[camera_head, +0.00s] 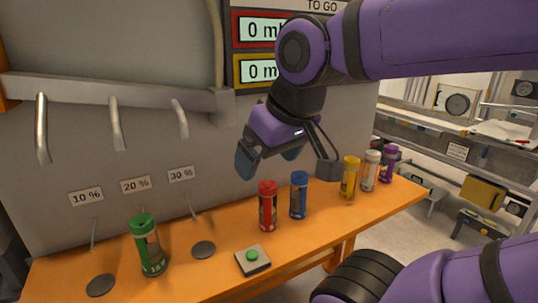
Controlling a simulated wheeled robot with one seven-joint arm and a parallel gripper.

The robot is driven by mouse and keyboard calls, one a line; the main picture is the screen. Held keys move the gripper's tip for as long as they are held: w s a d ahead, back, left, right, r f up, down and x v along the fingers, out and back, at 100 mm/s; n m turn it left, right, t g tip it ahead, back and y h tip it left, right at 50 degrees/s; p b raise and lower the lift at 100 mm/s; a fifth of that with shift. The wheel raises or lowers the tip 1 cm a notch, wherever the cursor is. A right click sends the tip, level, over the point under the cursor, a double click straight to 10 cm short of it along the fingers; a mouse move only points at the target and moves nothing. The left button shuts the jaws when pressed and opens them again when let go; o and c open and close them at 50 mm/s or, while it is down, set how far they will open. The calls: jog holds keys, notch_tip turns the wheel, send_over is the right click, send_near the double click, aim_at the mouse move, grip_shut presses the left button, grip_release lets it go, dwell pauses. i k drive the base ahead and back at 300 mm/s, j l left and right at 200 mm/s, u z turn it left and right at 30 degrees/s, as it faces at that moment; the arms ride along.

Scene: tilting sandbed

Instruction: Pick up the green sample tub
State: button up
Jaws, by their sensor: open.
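The green sample tub (149,249) stands on the left part of the orange bench, under the 20 % label.
The orange bench (207,277) carries a box with a green button (253,260) and dark round discs (101,285). Yellow (349,179), white (370,171) and purple (388,164) tubs stand at right. Metal spouts (116,124) hang above the left side.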

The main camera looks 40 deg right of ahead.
aim_at(142, 227)
jog(key=j, duration=0.65)
jog(key=i+j+u, duration=0.1)
jog(key=j, duration=0.55)
